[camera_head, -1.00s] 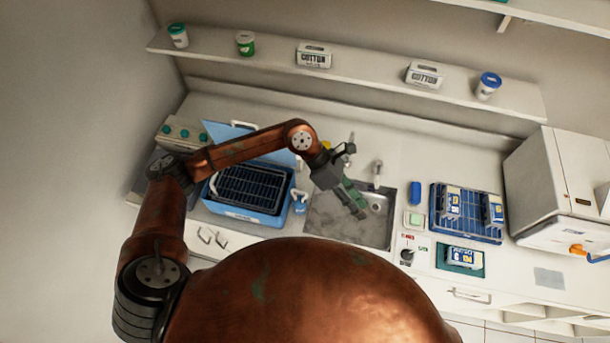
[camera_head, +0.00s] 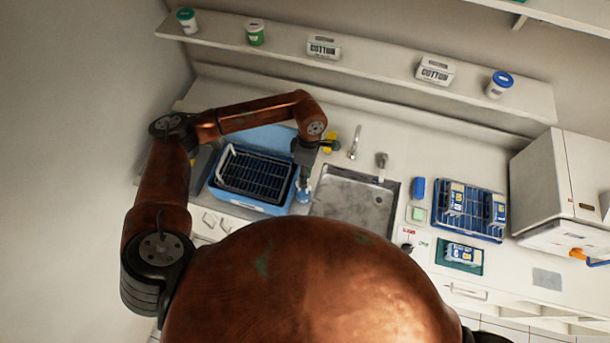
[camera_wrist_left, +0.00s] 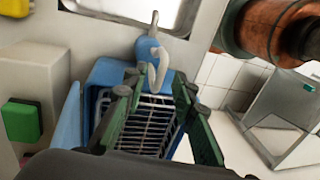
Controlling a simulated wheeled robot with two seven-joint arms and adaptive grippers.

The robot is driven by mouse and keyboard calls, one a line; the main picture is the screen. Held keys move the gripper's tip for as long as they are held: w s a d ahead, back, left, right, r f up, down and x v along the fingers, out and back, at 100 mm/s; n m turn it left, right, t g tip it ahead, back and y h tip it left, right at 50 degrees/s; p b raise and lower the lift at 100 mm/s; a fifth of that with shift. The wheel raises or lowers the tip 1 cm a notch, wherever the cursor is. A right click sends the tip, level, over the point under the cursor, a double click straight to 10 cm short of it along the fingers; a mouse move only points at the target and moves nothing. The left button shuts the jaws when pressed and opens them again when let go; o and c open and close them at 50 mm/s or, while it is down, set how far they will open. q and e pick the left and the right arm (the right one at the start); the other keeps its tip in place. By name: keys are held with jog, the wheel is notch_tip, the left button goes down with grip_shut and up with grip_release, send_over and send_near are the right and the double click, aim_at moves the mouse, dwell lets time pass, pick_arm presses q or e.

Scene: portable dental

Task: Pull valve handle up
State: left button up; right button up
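A blue valve (camera_head: 304,192) stands at the right side of the blue tub (camera_head: 268,207), beside the sink. In the left wrist view the valve (camera_wrist_left: 147,46) shows a pale curved handle (camera_wrist_left: 160,68) pointing toward the gripper. My left gripper (camera_head: 304,173) is directly behind and above the valve in the head view, at the tub's right edge. In the left wrist view its green fingers (camera_wrist_left: 157,88) are apart, with the handle just beyond the gap between their tips. I cannot tell whether they touch it. My right gripper is not in view.
A black rack (camera_head: 255,172) sits in the tub. The metal sink (camera_head: 345,205) with a tap (camera_head: 355,142) is to the right. Further right are a blue rack (camera_head: 470,222) with packs and a white cabinet (camera_head: 565,185). A shelf (camera_head: 390,82) runs above.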

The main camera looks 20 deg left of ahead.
pick_arm(q)
jog(key=shift+f, duration=0.25)
grip_shut()
dwell(0.6)
